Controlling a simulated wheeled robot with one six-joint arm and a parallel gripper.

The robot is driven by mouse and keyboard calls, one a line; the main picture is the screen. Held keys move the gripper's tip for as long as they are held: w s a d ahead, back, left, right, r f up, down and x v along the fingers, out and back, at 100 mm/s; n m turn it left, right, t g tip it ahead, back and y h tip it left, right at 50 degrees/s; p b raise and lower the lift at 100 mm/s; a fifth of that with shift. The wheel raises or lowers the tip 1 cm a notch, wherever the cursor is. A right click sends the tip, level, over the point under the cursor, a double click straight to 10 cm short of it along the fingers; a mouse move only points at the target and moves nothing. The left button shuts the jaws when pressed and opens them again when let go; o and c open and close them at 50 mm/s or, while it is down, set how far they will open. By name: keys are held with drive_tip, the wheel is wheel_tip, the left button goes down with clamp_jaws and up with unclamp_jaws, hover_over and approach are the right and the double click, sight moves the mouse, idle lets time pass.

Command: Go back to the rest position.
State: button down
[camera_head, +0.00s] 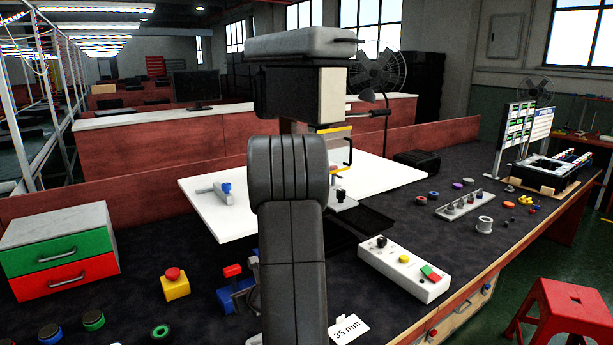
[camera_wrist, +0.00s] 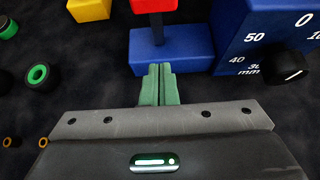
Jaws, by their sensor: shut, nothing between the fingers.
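My gripper (camera_wrist: 158,70) is shut and empty, its two green fingers pressed together. In the wrist view the fingertips point at the near side of a blue block (camera_wrist: 185,50) with a red part (camera_wrist: 152,5) above it; I cannot tell whether they touch it. A larger blue body (camera_wrist: 245,35) with white scale numbers stands to the right of it. In the head view my arm rises through the middle of the picture, and my gripper is hidden there. Blue and red pieces (camera_head: 236,295) show just left of my arm.
A yellow box with a red button (camera_head: 174,288) and a green-and-red drawer unit (camera_head: 60,225) stand left. A white control box (camera_head: 390,270) lies right of my arm. A white board (camera_head: 205,210) lies behind. Rings, including a green one (camera_wrist: 31,76), lie at left. A red stool (camera_head: 565,310) stands right.

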drive_tip(key=shift+s+d+f+t+y+b, duration=0.2)
drive_tip(key=shift+f+t+y+b, duration=0.35)
drive_tip(key=shift+b, duration=1.75)
drive_tip(key=shift+s+d+f+t+y+b, duration=0.2)
drive_tip(key=shift+f+t+b, duration=0.5)
drive_tip(key=shift+b, duration=1.6)
drive_tip(key=shift+f+b, duration=0.25)
drive_tip(key=shift+b, duration=0.35)
drive_tip(key=shift+s+r+t+y+b, duration=0.1)
drive_tip(key=shift+t+y+b, duration=0.15)
drive_tip(key=shift+b, duration=0.1)
